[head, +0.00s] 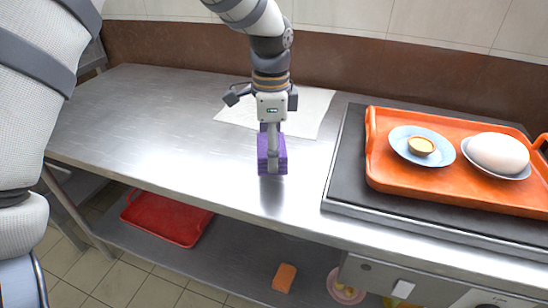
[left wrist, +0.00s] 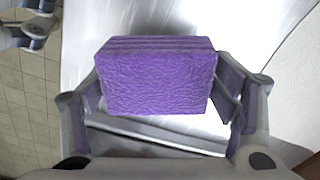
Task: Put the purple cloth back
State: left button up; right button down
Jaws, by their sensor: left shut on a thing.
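The purple cloth (head: 282,155) is a thick folded block, held upright near the front of the steel counter (head: 150,115). My left gripper (head: 272,160) comes down from above and is shut on it. In the left wrist view the cloth (left wrist: 158,82) sits between the two fingers of the left gripper (left wrist: 165,95), its broad textured face towards the camera. Its lower edge is close to the counter; I cannot tell whether it touches. My right gripper is not in view.
A white sheet (head: 310,108) lies flat behind the gripper. To the right, an orange tray (head: 372,168) with a bowl and a plate rests on a dark griddle (head: 345,165). The left counter is clear. Below are a red tray (head: 165,220) and an orange block (head: 284,277).

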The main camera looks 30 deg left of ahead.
pick_arm(q)
notch_tip(320, 180, down, 3)
jog(key=shift+f, duration=0.1)
jog(key=shift+s, duration=0.1)
jog(key=o, duration=1.1)
notch_tip(320, 180, up, 12)
jog(key=shift+r+p, duration=0.15)
jog(key=shift+p, duration=0.15)
